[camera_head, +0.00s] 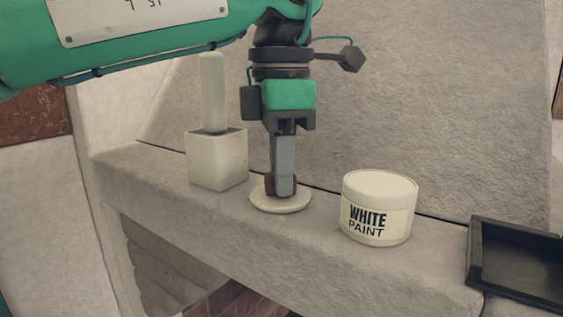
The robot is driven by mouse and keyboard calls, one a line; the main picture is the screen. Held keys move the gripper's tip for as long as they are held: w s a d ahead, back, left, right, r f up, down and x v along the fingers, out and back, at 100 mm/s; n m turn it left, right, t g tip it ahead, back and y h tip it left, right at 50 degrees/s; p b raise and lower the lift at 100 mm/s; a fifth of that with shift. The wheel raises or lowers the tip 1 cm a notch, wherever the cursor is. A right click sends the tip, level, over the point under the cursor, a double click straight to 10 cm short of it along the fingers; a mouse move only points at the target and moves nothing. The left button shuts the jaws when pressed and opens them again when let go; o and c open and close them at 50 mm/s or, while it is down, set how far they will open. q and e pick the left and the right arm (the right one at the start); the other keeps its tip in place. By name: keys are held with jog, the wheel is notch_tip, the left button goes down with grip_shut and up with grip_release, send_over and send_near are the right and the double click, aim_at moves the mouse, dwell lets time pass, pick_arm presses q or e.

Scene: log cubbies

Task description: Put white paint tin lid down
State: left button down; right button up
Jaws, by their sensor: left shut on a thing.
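The white paint tin lid (280,206) is a flat round white disc with a small brown knob in its middle. My left gripper (283,187) comes straight down from above and is shut on the knob. The lid lies flat at the stone ledge's top, left of the tin; I cannot tell whether it touches the stone. The white paint tin (377,212) stands upright on the ledge, with its "WHITE PAINT" label facing me and a pale top. Part of the knob is hidden by the fingers. My right gripper is not in view.
The pale stone ledge (180,213) runs from left to lower right before a rough wall (420,90). A whitish square block (218,160) with an upright white handle (212,92) stands to the left. A black tray (515,265) sits at the right.

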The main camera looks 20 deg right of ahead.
pick_arm(q)
jog(key=shift+s+f, duration=0.1)
jog(key=c, duration=1.3)
grip_release()
notch_tip(320, 180, up, 12)
